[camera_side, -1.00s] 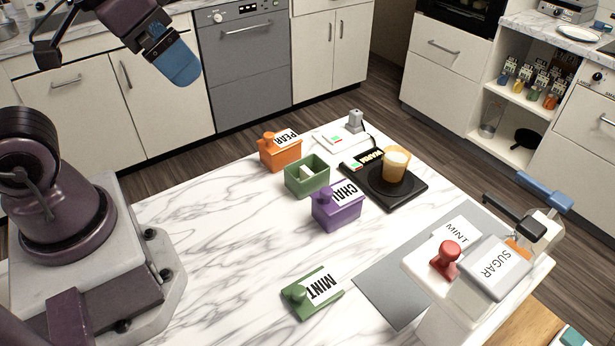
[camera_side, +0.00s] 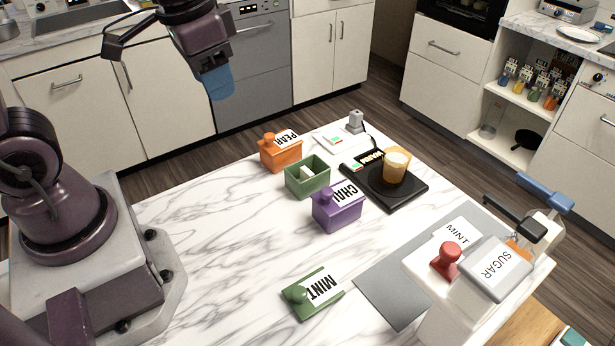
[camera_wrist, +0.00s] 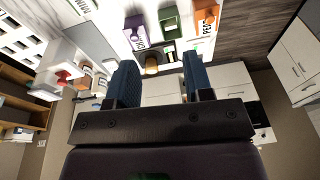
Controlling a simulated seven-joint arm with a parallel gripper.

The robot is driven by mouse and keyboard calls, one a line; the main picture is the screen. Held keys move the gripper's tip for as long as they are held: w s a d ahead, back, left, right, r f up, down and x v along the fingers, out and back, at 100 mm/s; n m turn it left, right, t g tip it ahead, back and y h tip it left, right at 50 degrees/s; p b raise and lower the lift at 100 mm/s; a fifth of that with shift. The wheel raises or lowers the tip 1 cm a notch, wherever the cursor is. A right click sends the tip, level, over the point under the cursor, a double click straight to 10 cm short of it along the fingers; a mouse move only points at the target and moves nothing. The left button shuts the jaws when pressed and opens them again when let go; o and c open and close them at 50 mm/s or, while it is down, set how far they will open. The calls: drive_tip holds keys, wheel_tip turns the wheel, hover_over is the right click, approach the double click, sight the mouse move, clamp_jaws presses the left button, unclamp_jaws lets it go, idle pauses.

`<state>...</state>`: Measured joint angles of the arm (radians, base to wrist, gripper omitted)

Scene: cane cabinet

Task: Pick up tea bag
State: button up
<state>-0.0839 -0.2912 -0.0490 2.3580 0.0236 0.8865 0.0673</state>
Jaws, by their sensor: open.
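A green box (camera_side: 307,178) stands open on the marble counter, between the orange PEAR box and the purple CHAI box. A pale thing (camera_side: 307,172), perhaps a tea bag, shows inside it. The green box's lid, marked MINT (camera_side: 313,292), lies apart on the counter nearer the front. My gripper (camera_side: 218,82) is in the air at the upper left, away from the boxes. In the wrist view its two blue fingers (camera_wrist: 160,80) are spread with nothing held between them. The green box also shows there (camera_wrist: 168,22), at the top.
The orange PEAR box (camera_side: 280,153) and purple CHAI box (camera_side: 337,209) flank the green box closely. A cup (camera_side: 396,165) stands on a black warmer (camera_side: 410,191) to their right. A dispenser marked SUGAR (camera_side: 496,268) stands at the right by a grey mat (camera_side: 393,285).

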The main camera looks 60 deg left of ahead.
drive_tip(key=w+a+f+m+g, duration=0.1)
drive_tip(key=w+f+m+g, duration=0.1)
drive_tip(key=w+f+m, duration=0.35)
drive_tip(key=m, duration=1.2)
approach(309, 172)
drive_tip(key=shift+n, duration=0.25)
wheel_tip(309, 172, down, 11)
drive_tip(key=shift+w+a+f, duration=0.1)
drive_tip(key=shift+a, duration=0.05)
clamp_jaws()
